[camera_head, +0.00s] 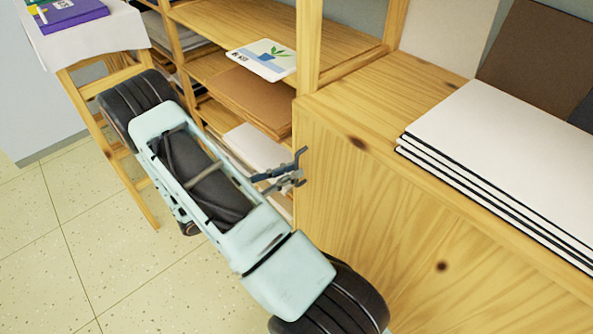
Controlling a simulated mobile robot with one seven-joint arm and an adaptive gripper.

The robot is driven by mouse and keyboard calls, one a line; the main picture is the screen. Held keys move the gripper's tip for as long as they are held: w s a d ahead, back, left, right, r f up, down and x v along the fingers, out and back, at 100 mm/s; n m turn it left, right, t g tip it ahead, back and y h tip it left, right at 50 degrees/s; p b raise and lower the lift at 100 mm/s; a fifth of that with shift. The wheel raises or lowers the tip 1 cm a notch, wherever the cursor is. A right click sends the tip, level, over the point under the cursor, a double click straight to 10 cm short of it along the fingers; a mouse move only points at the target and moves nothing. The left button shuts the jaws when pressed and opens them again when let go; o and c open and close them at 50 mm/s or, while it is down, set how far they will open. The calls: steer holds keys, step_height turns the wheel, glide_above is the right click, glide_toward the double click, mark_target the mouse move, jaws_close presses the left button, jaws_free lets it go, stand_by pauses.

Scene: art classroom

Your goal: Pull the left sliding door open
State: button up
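A low pine cabinet (372,97) fills the right side of the view. Its large, knotted front panel (400,235) looks closed, and I cannot make out a handle or a seam that sets a left sliding door apart. My gripper (303,168) is in front of the panel's upper left edge, by the open shelves. Its two dark fingers are spread and nothing shows between them. I cannot tell whether a fingertip touches the wood. My pale arm hides the lower left of the cabinet.
Open shelves (215,62) at the back hold brown boards (250,95) and a plant picture card (265,58). White canvases (510,150) lie on the cabinet top. A wooden stand with purple books (70,14) is at upper left. Tiled floor (60,235) at left is clear.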

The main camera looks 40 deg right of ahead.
steer(key=shift+s+d, duration=0.1)
steer(key=shift+d, duration=0.9)
steer(key=shift+c, duration=0.2)
jaws_close()
